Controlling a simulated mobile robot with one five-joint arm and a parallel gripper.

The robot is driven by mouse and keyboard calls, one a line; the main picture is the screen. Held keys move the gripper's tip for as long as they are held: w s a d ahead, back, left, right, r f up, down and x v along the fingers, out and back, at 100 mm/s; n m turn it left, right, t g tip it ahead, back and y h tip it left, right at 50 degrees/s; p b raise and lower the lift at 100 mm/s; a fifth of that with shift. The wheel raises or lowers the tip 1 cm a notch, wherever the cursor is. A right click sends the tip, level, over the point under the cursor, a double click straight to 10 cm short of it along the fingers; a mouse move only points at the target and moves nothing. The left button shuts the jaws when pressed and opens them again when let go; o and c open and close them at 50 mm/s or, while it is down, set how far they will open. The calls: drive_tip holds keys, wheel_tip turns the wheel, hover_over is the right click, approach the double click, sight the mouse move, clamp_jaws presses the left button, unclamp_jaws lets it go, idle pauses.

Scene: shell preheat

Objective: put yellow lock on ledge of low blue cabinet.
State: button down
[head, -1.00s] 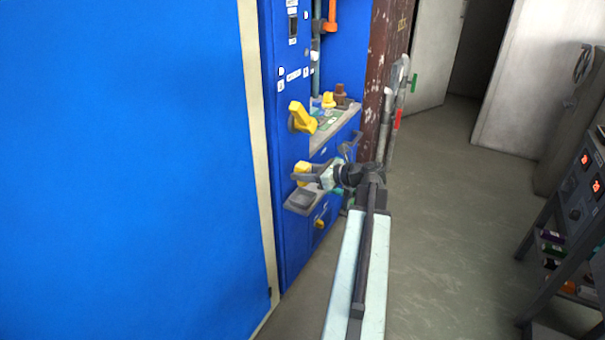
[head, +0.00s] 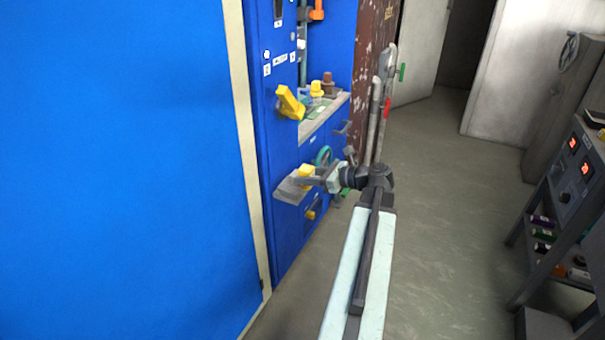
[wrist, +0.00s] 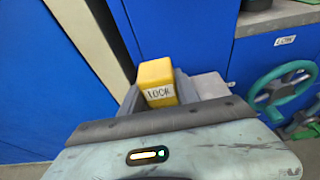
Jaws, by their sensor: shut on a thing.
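The yellow lock (wrist: 157,83), a block marked "LOCK", sits between the jaws of my gripper (wrist: 158,95) in the wrist view. In the head view my gripper (head: 300,178) is shut on the lock (head: 306,171) at the low blue cabinet (head: 290,228). A small grey ledge (head: 287,192) juts from the cabinet's front, just under and beside the gripper. It shows behind the lock in the wrist view (wrist: 211,84). I cannot tell whether the lock touches the ledge.
A large yellow handle (head: 289,102) sticks out above. A teal handwheel (head: 324,156) is right of the gripper. A grey counter (head: 322,119) holds small yellow and brown items. A rack with red displays (head: 570,180) stands at right. The floor between is clear.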

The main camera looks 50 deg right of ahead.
drive_tip(key=w+d, duration=0.5)
drive_tip(key=w+d+f+b, duration=0.1)
drive_tip(key=w+d, duration=0.2)
drive_tip(key=shift+w, duration=0.2)
wheel_tip(320, 180, down, 4)
drive_tip(key=b, duration=0.3)
drive_tip(key=shift+a+b, duration=0.1)
drive_tip(key=shift+b, duration=0.3)
drive_tip(key=shift+r, duration=0.25)
drive_tip(key=shift+f, duration=0.15)
drive_tip(key=c, duration=1.3)
unclamp_jaws()
drive_tip(key=shift+f, duration=0.1)
drive_tip(key=shift+o, duration=0.7)
